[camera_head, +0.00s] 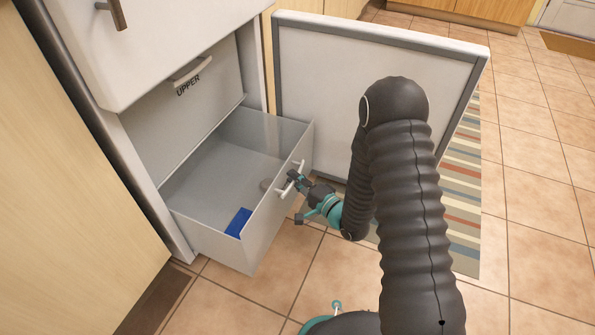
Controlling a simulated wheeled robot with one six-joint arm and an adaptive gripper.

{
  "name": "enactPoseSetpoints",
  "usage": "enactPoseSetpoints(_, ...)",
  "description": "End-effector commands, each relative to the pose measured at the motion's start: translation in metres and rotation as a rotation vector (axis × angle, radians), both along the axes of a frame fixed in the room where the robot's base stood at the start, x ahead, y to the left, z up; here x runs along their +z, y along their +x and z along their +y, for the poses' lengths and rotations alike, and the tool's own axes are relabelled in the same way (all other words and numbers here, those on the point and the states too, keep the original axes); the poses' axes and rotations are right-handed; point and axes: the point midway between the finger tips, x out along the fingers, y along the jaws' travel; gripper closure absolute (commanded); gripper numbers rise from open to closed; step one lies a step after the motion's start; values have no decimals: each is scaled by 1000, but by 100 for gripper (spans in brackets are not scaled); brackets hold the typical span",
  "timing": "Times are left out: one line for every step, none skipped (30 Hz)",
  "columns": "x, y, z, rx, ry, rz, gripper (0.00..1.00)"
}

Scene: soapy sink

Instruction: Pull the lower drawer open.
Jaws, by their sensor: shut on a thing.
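The lower drawer (196,235) is pulled well out of the white cabinet, and its inside shows from above. The upper drawer (165,110), marked UPPER, is shut above. The exact finger contact is small and partly hidden.
An open white door panel (370,75) with a grey edge stands right of the drawer, close behind my arm. A striped rug (462,190) lies beyond it. Tiled floor (530,220) is clear at the right. A wooden cabinet front (60,180) stands at the left.

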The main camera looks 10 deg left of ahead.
Motion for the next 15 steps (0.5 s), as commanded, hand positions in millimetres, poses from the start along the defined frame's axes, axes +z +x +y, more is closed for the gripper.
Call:
enactPoseSetpoints(0,-1,-1,1,-1,-1,100)
enactPoseSetpoints(0,-2,-1,3,-1,-1,100)
enactPoseSetpoints(0,-3,-1,6,-1,-1,100)
enactPoseSetpoints(0,-4,-1,8,-1,-1,100)
enactPoseSetpoints(0,-4,-1,10,-1,-1,100)
enactPoseSetpoints(0,-5,-1,11,-1,-1,100)
enactPoseSetpoints(0,-5,-1,12,0,-1,100)
enactPoseSetpoints(0,-5,-1,13,0,-1,100)
enactPoseSetpoints(0,-5,-1,13,0,-1,100)
enactPoseSetpoints(0,-5,-1,13,0,-1,100)
enactPoseSetpoints(0,-5,-1,13,0,-1,100)
enactPoseSetpoints(0,-5,-1,12,0,-1,100)
enactPoseSetpoints(0,-5,-1,12,0,-1,100)
enactPoseSetpoints(0,-5,-1,12,0,-1,100)
enactPoseSetpoints(0,-5,-2,11,0,-1,100)
